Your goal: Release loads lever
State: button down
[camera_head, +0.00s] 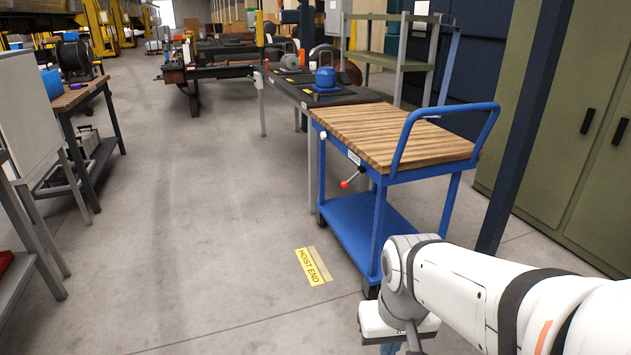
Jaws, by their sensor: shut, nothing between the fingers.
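A small lever (352,178) with a red knob sticks out from the near left side of a blue cart (377,219), just below its wooden top. Its metal rod slants down to the left to the knob. A small white label sits on the frame just above it. My white arm comes in from the lower right. My gripper (402,343) is at the bottom edge, in front of the cart and well apart from the lever. It is shut and empty; its fingertips are cut off by the picture edge.
The cart has a raised blue push handle (449,111) at its near right. A yellow "HOIST END" floor marking (313,267) lies left of the cart. The floor left of the cart is clear. Green cabinets (556,125) and a dark post (519,135) stand at the right; benches stand left.

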aim_at(344, 184)
jog(key=z, duration=0.3)
jog(key=i, duration=0.95)
jog(key=u, duration=0.2)
